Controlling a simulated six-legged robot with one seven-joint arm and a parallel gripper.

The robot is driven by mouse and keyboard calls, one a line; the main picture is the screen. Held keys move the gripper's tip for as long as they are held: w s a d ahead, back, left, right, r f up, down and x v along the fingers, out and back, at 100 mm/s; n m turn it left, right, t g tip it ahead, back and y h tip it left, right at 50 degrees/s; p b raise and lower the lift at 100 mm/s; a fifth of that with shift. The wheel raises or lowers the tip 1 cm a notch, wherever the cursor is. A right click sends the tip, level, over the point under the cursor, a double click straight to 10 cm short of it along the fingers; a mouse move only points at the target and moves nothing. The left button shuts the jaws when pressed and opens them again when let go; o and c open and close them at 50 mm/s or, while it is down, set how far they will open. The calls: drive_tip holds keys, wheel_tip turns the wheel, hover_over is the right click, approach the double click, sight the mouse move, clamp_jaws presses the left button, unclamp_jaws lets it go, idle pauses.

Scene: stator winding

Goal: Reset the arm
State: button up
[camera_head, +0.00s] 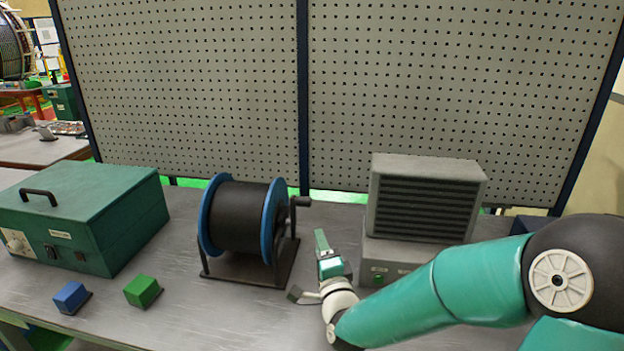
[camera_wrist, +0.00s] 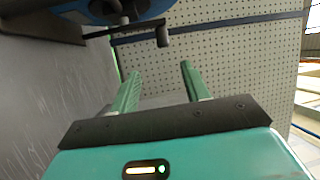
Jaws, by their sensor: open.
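My arm (camera_head: 440,290) reaches in from the right in the head view. My gripper (camera_head: 322,243) is over the table between the cable reel and the grey vented box. In the wrist view my gripper (camera_wrist: 158,85) shows two green fingers set apart with nothing between them. The pegboard lies behind the fingers there. The cable reel's crank handle (camera_wrist: 162,37) shows above the fingers in the wrist view, apart from them.
A black reel with blue flanges (camera_head: 240,217) stands left of my gripper. A grey vented box (camera_head: 424,200) is to its right. A green case (camera_head: 85,215), a blue block (camera_head: 70,297) and a green block (camera_head: 141,290) sit left. A pegboard (camera_head: 200,80) closes the back.

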drive_tip(key=s+d+r+n+g+h, duration=0.1)
drive_tip(key=s+d+n+g, duration=0.3)
drive_tip(key=s, duration=0.5)
drive_tip(key=s+d+r+n+g+h, duration=0.1)
drive_tip(key=s+d+n+g, duration=0.3)
drive_tip(key=s, duration=0.5)
drive_tip(key=s+d+r+n+g+h, duration=0.2)
drive_tip(key=s+d+n+g, duration=0.2)
drive_tip(key=s, duration=0.6)
drive_tip(key=n+g, duration=0.1)
drive_tip(key=n, duration=0.1)
drive_tip(key=shift+r+n, duration=0.3)
drive_tip(key=shift+r, duration=0.05)
drive_tip(key=shift+s+d, duration=0.1)
